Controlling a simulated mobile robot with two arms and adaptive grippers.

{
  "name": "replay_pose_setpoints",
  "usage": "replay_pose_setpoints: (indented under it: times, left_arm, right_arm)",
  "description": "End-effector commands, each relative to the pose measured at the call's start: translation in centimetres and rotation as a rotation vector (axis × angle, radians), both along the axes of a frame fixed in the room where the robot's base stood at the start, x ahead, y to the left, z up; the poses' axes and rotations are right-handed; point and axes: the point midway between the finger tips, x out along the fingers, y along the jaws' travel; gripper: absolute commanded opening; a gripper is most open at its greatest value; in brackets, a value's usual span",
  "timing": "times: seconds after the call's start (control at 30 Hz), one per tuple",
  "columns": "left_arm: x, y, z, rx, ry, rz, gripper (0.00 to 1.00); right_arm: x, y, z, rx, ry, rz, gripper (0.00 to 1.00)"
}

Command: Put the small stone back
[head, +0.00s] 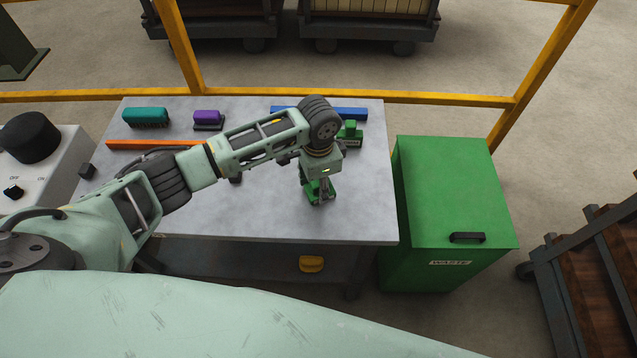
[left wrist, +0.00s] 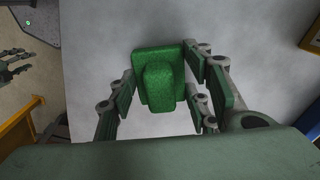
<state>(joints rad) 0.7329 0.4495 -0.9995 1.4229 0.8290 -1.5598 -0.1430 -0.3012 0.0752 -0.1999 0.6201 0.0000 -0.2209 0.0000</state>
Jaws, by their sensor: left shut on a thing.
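My left gripper (head: 320,195) is low over the front right part of the grey table (head: 250,215). It is shut on a small green stone (left wrist: 157,85), a block with a raised rounded ridge, held between its finger pads in the left wrist view. In the head view the green pads and the stone are hard to tell apart. I cannot tell whether the stone touches the table. Dark finger-like parts at the left edge of the left wrist view may be my right gripper (left wrist: 14,66); its state is unclear.
At the back of the table are a teal block (head: 146,117), a purple block (head: 207,117), a blue bar (head: 345,112) and another green piece (head: 350,131). An orange bar (head: 150,145) lies at left. A green waste bin (head: 450,190) stands right. The table's front is clear.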

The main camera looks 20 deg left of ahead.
Motion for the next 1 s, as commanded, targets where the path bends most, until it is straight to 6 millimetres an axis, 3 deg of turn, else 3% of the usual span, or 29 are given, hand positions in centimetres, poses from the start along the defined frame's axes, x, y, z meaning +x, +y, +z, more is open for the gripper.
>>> replay_pose_setpoints:
  times: [0.1,0.13,0.33,0.73,1.0]
  left_arm:
    - [0.0,0.0,-0.2,-0.001,-0.001,0.000,0.20]
    - [0.0,0.0,-0.2,0.000,0.000,0.000,0.46]
    - [0.0,0.0,-0.2,0.000,0.000,0.000,0.63]
    - [0.0,0.0,0.4,-0.001,-0.001,-0.001,0.64]
    - [0.1,-0.1,5.3,-0.003,-0.005,-0.001,0.64]
  right_arm:
    - [0.0,0.0,0.0,0.000,0.001,0.000,0.40]
    - [0.0,0.0,0.0,0.000,0.001,0.000,0.40]
    - [0.0,-0.1,0.0,-0.001,0.001,0.001,0.40]
    - [0.0,-0.6,-0.1,-0.006,0.000,0.002,0.40]
    - [0.0,-0.6,-0.8,-0.006,-0.001,0.002,0.40]
